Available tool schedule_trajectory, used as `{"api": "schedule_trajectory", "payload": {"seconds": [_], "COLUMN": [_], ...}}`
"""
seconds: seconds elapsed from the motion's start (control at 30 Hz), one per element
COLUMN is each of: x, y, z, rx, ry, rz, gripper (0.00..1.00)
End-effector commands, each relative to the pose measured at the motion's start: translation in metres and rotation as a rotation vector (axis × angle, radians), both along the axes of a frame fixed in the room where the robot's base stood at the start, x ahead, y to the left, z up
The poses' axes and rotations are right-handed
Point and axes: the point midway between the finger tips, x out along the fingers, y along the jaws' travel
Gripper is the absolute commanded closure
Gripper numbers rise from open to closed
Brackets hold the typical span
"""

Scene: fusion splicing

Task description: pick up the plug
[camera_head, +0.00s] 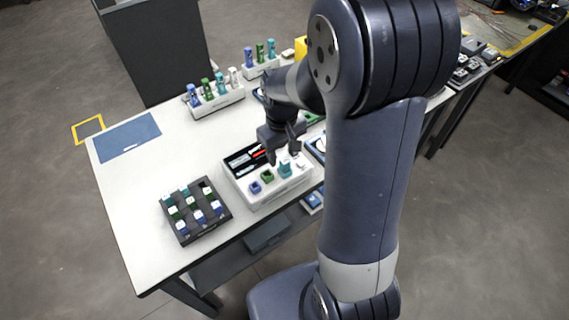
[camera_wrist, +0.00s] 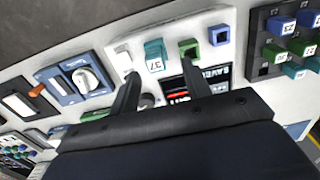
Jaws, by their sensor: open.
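The task does not say which plug is meant. A teal plug-like block (camera_head: 285,170), labelled 37 in the wrist view (camera_wrist: 155,57), stands on a white fixture box (camera_head: 270,199). A green hollow block (camera_head: 267,176) and a blue one (camera_head: 255,187) stand in the same row, with a small white piece (camera_head: 301,162) at the other end. My gripper (camera_head: 284,152) is above the box, its fingers pointing down. In the wrist view its open fingertips (camera_wrist: 159,74) lie either side of the teal block's image; no contact shows.
A dark rack (camera_head: 182,238) of numbered blue, green and teal plugs stands left of the box. White holders (camera_head: 217,104) with upright coloured plugs stand at the back. A blue device with a knob (camera_wrist: 85,78) is beside the box. The table's left part is clear around a blue mat (camera_head: 127,136).

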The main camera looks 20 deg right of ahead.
Motion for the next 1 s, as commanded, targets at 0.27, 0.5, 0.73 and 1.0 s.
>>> {"api": "schedule_trajectory", "payload": {"seconds": [0.27, 0.5, 0.73, 1.0], "x": [-0.003, -0.002, -0.003, -0.002], "y": [-0.006, -0.006, -0.006, -0.006], "z": [-0.037, -0.040, -0.040, -0.040], "rx": [0.000, 0.000, 0.000, 0.000], "ry": [0.003, 0.000, 0.000, 0.000], "rz": [-0.001, -0.001, -0.001, -0.001], "gripper": [0.55, 0.55, 0.69, 0.91]}}
